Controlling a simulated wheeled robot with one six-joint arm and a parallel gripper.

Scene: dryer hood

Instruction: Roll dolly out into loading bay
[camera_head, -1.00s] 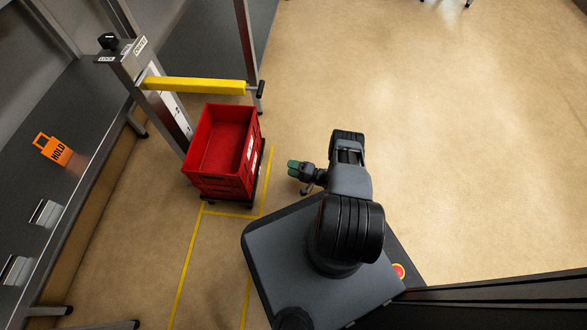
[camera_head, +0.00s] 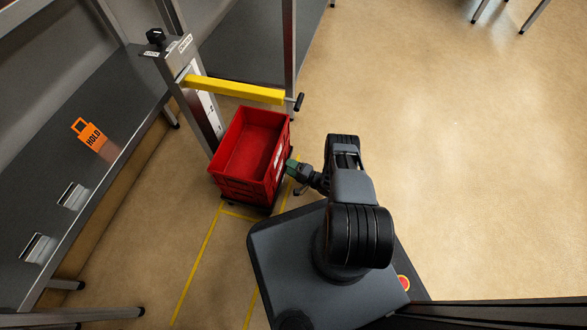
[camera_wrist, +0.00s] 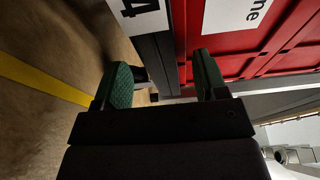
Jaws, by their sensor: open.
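The dolly (camera_head: 262,209) is a low dark base under a red crate (camera_head: 236,184), mostly hidden by it. My gripper (camera_head: 291,168) is at the crate's right side, low down, with its green-padded fingers pointing at it. In the wrist view my open fingers (camera_wrist: 165,80) stand apart, facing a dark grey edge (camera_wrist: 152,55) with a white label marked 4, beside the red crate wall (camera_wrist: 235,50). Nothing is clearly held between them, and I cannot tell whether they touch. Yellow floor lines (camera_head: 197,262) mark a bay in front of the dolly.
A yellow bar (camera_head: 235,90) with a black handle (camera_head: 298,102) reaches from a metal post (camera_head: 190,85) across behind the crate. A grey bench (camera_head: 100,185) with an orange HOLD tag (camera_head: 89,134) runs along the left. Open floor (camera_head: 430,130) lies to the right.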

